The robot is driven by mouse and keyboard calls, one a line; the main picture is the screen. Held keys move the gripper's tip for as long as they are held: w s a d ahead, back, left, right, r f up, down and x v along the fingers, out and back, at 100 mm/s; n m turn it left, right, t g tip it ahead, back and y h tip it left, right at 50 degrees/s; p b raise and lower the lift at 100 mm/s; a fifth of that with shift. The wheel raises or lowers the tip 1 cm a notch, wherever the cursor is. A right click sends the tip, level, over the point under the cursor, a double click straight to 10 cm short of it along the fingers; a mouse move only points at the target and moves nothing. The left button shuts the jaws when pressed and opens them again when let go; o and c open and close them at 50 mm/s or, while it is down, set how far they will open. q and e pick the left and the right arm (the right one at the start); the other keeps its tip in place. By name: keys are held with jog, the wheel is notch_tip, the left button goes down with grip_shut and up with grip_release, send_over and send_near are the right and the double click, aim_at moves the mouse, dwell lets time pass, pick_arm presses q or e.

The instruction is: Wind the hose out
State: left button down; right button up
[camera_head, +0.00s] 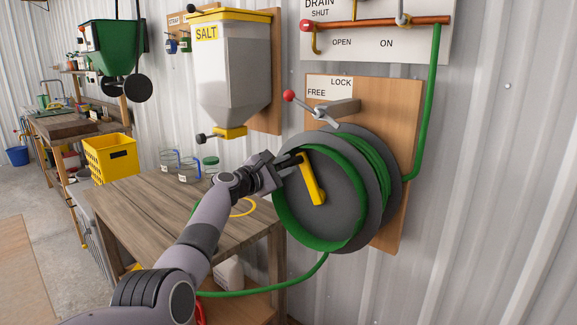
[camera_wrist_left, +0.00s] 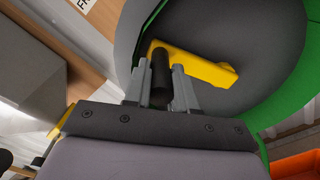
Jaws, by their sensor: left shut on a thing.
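The grey hose reel (camera_head: 337,190) is mounted on a wooden board (camera_head: 408,150) on the wall. Green hose (camera_head: 290,215) is wound on it, and a length (camera_head: 270,291) runs from its bottom down to the left. The yellow crank (camera_head: 313,182) is on the reel's face; it also shows in the left wrist view (camera_wrist_left: 205,68), with its black handle (camera_wrist_left: 160,77). My left gripper (camera_head: 285,165) is shut on the black handle, with a finger on each side in the left wrist view (camera_wrist_left: 161,85). The red-knobbed lever (camera_head: 302,103) sits above the reel under the FREE and LOCK label. My right gripper is not in view.
A wooden table (camera_head: 165,212) with jars (camera_head: 190,170) stands left of the reel, close under my left arm. A salt hopper (camera_head: 230,75) hangs above it. A red pipe (camera_head: 390,23) with valves runs above the board. A yellow crate (camera_head: 110,158) stands behind the table.

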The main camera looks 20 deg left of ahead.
pick_arm(q)
jog(key=shift+w+a+f+n, duration=0.25)
jog(key=shift+a+n, duration=0.4)
jog(key=shift+n, duration=0.05)
jog(key=c, duration=0.9)
grip_release()
jog(key=shift+f, duration=0.1)
jog(key=shift+s, duration=0.1)
jog(key=shift+p+v, duration=1.1)
jog(key=shift+v, duration=2.35)
